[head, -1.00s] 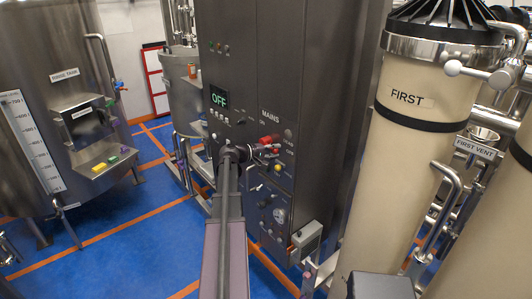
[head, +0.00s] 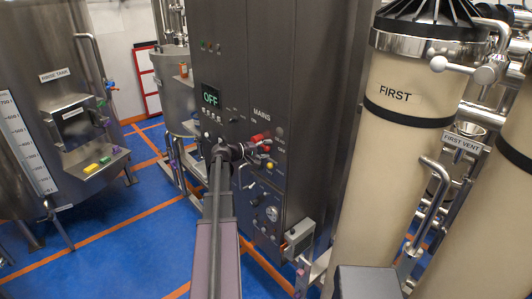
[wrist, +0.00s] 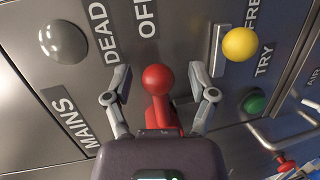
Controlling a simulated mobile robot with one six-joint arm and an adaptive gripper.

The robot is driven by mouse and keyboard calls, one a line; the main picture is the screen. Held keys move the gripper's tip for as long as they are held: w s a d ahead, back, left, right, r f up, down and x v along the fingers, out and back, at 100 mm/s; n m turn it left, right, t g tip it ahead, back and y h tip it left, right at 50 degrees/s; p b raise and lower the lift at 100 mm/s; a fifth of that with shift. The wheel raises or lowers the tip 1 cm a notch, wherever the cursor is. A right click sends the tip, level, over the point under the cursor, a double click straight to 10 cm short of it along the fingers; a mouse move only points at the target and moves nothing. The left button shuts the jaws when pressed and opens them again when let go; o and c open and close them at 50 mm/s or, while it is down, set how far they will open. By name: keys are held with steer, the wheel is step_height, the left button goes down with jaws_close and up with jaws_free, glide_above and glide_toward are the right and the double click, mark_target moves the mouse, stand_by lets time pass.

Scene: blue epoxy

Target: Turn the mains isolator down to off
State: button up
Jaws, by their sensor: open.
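The mains isolator is a red handle with a round knob (wrist: 158,80) on the grey cabinet front. It also shows as a red handle (head: 260,138) below the MAINS label in the head view. My gripper (wrist: 157,76) is open, with one finger on each side of the red knob; I see gaps between the fingers and the knob. In the head view my gripper (head: 254,150) is at the panel just below the red handle, partly covering it. The handle's lower part is hidden behind the gripper body in the wrist view.
A yellow button (wrist: 240,43) and a green button (wrist: 255,102) sit beside the right finger; a grey lamp (wrist: 62,42) is to the left. A beige FIRST column (head: 405,140) stands to the right. Blue floor is open at left.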

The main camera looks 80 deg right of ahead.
steer(key=shift+w, duration=0.1)
stand_by(0.6)
